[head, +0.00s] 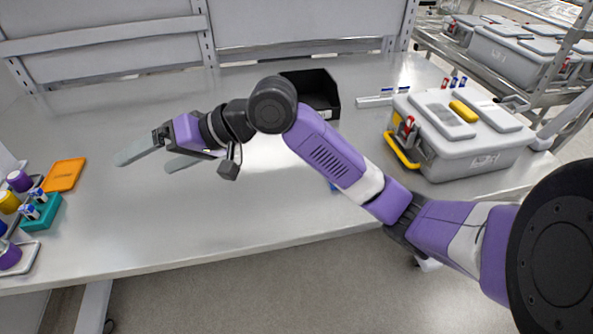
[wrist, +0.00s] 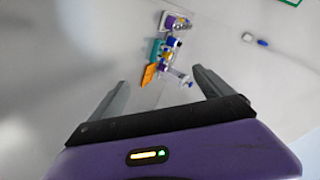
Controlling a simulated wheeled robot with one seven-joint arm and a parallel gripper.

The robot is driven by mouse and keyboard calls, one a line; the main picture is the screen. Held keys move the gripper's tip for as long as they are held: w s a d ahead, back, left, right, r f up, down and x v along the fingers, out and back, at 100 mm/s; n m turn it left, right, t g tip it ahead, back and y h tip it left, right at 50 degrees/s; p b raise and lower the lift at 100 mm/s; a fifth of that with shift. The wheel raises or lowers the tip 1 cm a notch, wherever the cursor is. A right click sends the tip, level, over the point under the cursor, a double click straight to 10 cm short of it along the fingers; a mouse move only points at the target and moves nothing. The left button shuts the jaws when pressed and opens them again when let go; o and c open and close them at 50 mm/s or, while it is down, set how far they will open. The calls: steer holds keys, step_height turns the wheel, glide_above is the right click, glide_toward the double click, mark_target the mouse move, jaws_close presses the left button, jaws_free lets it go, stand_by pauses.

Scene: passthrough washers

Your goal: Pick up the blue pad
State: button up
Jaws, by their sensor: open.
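A small blue patch (head: 333,187) shows on the table just below my arm in the head view. It may be the blue pad, but my arm hides most of it and I cannot tell its shape. My gripper (head: 144,164) is open and empty above the left part of the table, well to the left of that patch. In the wrist view my gripper (wrist: 160,82) has its two fingers spread wide with nothing between them close by. No blue pad can be made out clearly in the wrist view.
At the left edge are an orange tray (head: 64,175), a teal rack (head: 42,213) and several purple- and yellow-capped containers. A black open bin (head: 318,88) stands at the back. A grey lidded case (head: 465,150) with a yellow handle is at right. The table's middle is clear.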

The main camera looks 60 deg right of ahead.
steer(key=s+d+f+m+g+h, duration=0.1)
steer(key=s+d+f+g+h, duration=0.1)
steer(key=s+d, duration=0.6)
steer(key=s+d+f+m+g+h+p, duration=0.1)
steer(key=s+d+f+m+g+h, duration=0.1)
steer(key=s+d+g, duration=0.3)
steer(key=s+d+f+m+g+h, duration=0.1)
steer(key=s+d+f+g+h, duration=0.1)
steer(key=s+d, duration=1.1)
steer(key=shift+s+d+f+m+g, duration=0.1)
steer(key=shift+d+f+m+g, duration=0.15)
steer(key=shift+d+g, duration=0.3)
steer(key=shift+s+d+f+m+g, duration=0.15)
steer(key=shift+d+f+g, duration=0.1)
steer(key=shift+d+g, duration=0.25)
steer(key=shift+s+d+f, duration=0.2)
steer(key=f, duration=0.5)
steer(key=f+p, duration=0.1)
steer(key=f, duration=0.1)
steer(key=shift+s+d+f, duration=0.15)
steer(key=shift+d+f, duration=0.05)
steer(key=shift+d, duration=0.1)
steer(key=shift+c, duration=0.2)
steer(key=c, duration=1.4)
